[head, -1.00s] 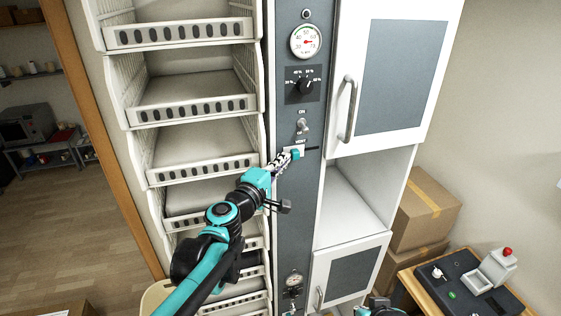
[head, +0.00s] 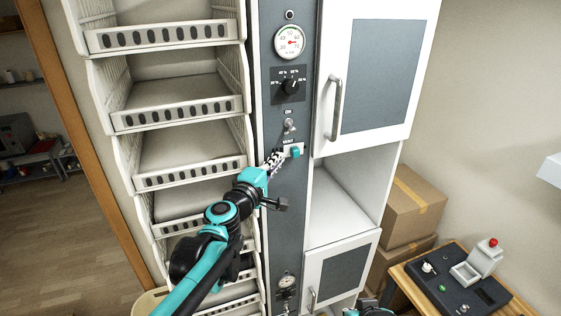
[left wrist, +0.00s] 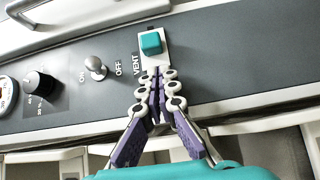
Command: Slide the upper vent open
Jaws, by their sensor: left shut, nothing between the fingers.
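The upper vent is a teal sliding knob (head: 296,152) on a small white plate in the grey panel, below the VENT label. The knob stands toward the right end of its plate, with bare white plate to its left. It also shows in the left wrist view (left wrist: 151,43), at the far end of the plate. My left gripper (head: 279,158) is shut and empty, just left of the knob. In the left wrist view its fingertips (left wrist: 157,72) lie over the near end of the plate, with a small gap to the knob.
A switch (head: 289,125), a dial knob (head: 290,87) and a gauge (head: 289,42) sit above the vent. Wire baskets (head: 180,118) stand left of the panel. A cabinet door with a handle (head: 335,108) is at the right. Another gauge (head: 287,281) is lower on the panel.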

